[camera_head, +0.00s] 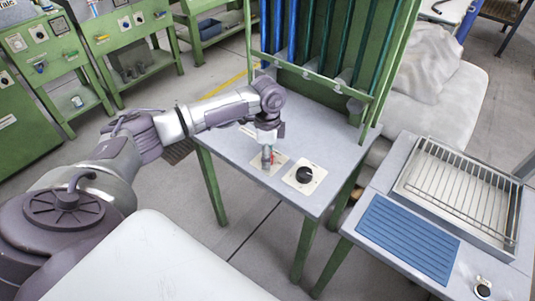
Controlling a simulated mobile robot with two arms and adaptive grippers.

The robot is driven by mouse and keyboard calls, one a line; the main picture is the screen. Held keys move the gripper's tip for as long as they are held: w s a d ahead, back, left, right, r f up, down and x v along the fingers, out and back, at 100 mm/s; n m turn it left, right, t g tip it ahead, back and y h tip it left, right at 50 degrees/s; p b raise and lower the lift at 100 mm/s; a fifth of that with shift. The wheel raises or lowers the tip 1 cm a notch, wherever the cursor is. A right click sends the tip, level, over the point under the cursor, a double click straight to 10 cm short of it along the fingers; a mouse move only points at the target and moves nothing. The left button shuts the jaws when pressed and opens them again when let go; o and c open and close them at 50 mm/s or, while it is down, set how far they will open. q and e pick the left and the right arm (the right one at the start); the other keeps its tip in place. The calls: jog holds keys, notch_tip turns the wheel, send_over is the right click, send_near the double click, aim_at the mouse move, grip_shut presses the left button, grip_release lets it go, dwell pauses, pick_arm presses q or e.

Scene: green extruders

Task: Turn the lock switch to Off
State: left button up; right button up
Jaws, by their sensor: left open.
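Two square cream plates sit on the grey top of the green-legged table (222,150). The right plate (304,176) carries a round black knob (304,174). The left plate (258,167) lies under my left gripper (267,160), with a small red part (273,158) showing beside the fingers. My left gripper points down, open, close above or around the control on this plate. The fingers hide most of that control, so its setting and any contact cannot be told. No lettering is readable on either plate. My right gripper is not in view.
A green rack with blue and green tubes (292,30) stands at the table's back. At right, a second table holds a blue ribbed mat (407,238) and a wire-grid tray (462,190). Green machines (124,40) stand at the upper left. The table's front left is clear.

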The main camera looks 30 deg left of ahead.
pick_arm(q)
grip_shut()
jog(key=shift+r+m+p, duration=0.25)
jog(key=shift+m+p, duration=0.75)
jog(key=shift+p, duration=0.3)
jog(key=m+p, duration=0.2)
jog(key=shift+m, duration=0.3)
jog(key=m+p, duration=0.2)
jog(key=m, duration=0.1)
jog(key=shift+w+f, duration=0.1)
jog(key=shift+d+f+m+p, duration=0.1)
jog(key=shift+m+p, duration=0.4)
jog(key=shift+m, duration=1.6)
jog(key=shift+y, duration=0.3)
